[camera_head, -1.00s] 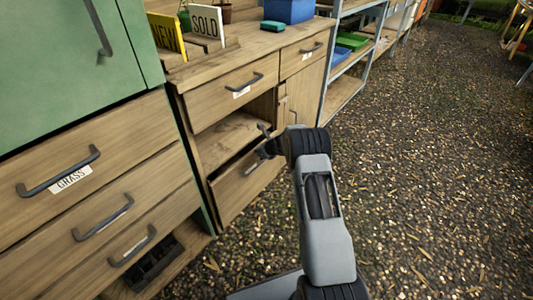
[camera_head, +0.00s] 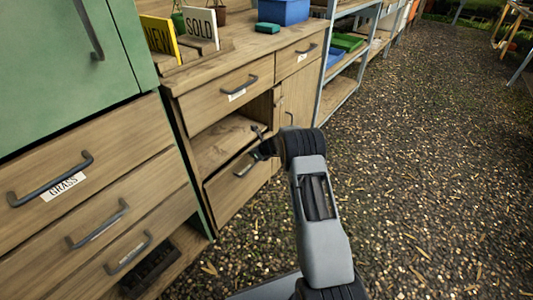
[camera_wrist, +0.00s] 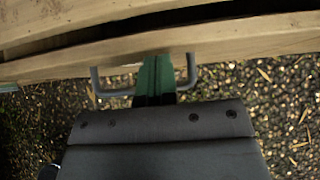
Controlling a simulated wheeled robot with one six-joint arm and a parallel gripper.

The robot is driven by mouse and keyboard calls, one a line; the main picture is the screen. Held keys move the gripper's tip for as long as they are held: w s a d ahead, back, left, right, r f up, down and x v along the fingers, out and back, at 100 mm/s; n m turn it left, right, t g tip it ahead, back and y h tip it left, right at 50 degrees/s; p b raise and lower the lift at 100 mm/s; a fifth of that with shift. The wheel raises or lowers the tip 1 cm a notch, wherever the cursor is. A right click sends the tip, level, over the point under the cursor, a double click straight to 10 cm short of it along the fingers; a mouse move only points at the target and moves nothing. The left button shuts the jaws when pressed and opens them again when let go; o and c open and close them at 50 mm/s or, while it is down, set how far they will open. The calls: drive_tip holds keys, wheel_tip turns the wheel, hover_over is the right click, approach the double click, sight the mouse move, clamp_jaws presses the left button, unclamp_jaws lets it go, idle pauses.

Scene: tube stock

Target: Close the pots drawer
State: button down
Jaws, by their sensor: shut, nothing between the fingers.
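A low wooden drawer (camera_head: 230,192) with a grey handle (camera_head: 244,168) sits under an open shelf in the middle cabinet. No readable label shows on it, so I cannot tell from the pictures that it is the pots drawer. My gripper (camera_head: 258,148) is at this drawer's upper front. In the wrist view, my gripper's shut green fingers (camera_wrist: 155,82) point at the wooden front (camera_wrist: 230,40), between the two ends of a grey bar handle (camera_wrist: 98,88). Nothing is held. I cannot tell whether the fingertips touch the wood.
Left of it stands a cabinet with a GRASS drawer (camera_head: 70,185), lower drawers and a green door (camera_head: 60,50). Above are an upper drawer (camera_head: 222,95) and a worktop with signs and a blue bin (camera_head: 283,11). Shelving stands beyond. The gravel floor (camera_head: 430,150) at right is open.

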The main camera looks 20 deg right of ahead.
drive_tip(key=s+d+f+p+v, duration=0.1)
drive_tip(key=f+p+v, duration=0.15)
drive_tip(key=v, duration=0.95)
drive_tip(key=s+a+r+n+g+p, duration=0.1)
drive_tip(key=s+a+r+n+p, duration=0.3)
drive_tip(key=r, duration=0.7)
drive_tip(key=s+a+r+n+g+p, duration=0.1)
drive_tip(key=s+a+r+n+p, duration=0.3)
drive_tip(key=r+p, duration=0.45)
drive_tip(key=s+a+r+n+g+p, duration=0.15)
drive_tip(key=s+r+n+p, duration=0.35)
drive_tip(key=r, duration=0.7)
drive_tip(key=s+r+n+h+p, duration=0.5)
drive_tip(key=s+r+n+p, duration=0.8)
drive_tip(key=s+r+n, duration=0.3)
drive_tip(key=s+r, duration=0.3)
drive_tip(key=shift+s+a+r+g+p, duration=0.3)
drive_tip(key=shift+s+r+g+p, duration=0.05)
drive_tip(key=shift+s+r, duration=0.05)
